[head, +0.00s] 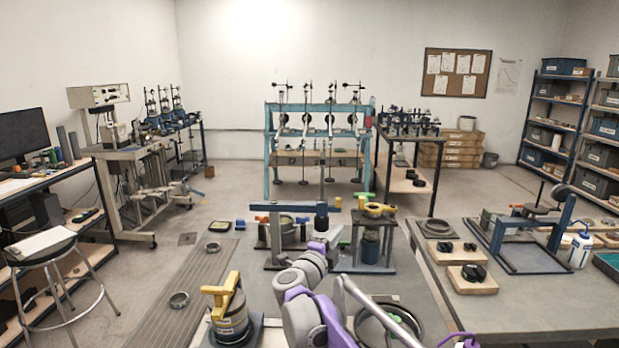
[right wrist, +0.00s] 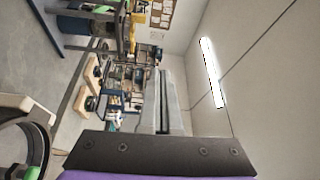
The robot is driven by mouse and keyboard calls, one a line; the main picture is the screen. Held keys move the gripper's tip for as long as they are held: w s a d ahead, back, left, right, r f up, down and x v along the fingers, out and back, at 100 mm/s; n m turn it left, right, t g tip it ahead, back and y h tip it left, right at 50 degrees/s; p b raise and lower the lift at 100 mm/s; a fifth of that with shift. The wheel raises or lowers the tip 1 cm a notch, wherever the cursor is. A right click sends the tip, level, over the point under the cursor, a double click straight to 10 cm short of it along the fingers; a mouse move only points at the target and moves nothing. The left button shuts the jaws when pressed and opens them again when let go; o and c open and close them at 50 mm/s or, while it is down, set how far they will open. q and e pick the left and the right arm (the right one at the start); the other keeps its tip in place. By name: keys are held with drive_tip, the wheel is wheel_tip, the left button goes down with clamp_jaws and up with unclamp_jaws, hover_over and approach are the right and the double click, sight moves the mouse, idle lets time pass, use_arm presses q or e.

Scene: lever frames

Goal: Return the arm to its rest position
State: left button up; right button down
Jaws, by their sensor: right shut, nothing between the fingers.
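My right arm, white and purple, reaches forward from the bottom middle of the head view. My right gripper (head: 321,208) is at its far end, in front of the blue beam of a lever frame (head: 283,206). I cannot tell whether they touch. In the right wrist view my right gripper (right wrist: 164,74) shows two grey fingers pressed together with only a thin dark line between them. Nothing is held. My left gripper is not in view.
A stand with a yellow-topped part (head: 374,210) is close right of the gripper. A yellow-handled canister (head: 232,315) is nearer on the left. A grey bench (head: 525,305) with a blue frame (head: 512,245) is at right. Open floor (head: 165,225) lies at left.

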drive_tip(key=s+n+y+p, duration=0.2)
drive_tip(key=s+n+y, duration=1)
drive_tip(key=s+n, duration=0.3)
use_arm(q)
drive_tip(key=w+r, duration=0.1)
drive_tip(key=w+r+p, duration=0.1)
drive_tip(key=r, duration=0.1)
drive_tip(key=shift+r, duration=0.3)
use_arm(e)
drive_tip(key=s+d+f+n+g+h, duration=0.1)
drive_tip(key=s+d+f+n+g, duration=0.1)
drive_tip(key=s+f, duration=0.5)
drive_tip(key=s+d+f+n+g+h, duration=0.1)
drive_tip(key=s+d+f+n+g, duration=0.2)
drive_tip(key=s+d+f+g, duration=0.2)
drive_tip(key=s+d+f+n+g+h, duration=0.1)
drive_tip(key=s+d+f+n+g, duration=0.1)
drive_tip(key=s+f, duration=0.9)
drive_tip(key=s+d+g, duration=0.1)
drive_tip(key=s+g, duration=0.1)
drive_tip(key=s, duration=0.4)
drive_tip(key=shift+s+d+f+n, duration=0.25)
drive_tip(key=shift+s+d+n, duration=0.1)
drive_tip(key=shift+d+n, duration=0.05)
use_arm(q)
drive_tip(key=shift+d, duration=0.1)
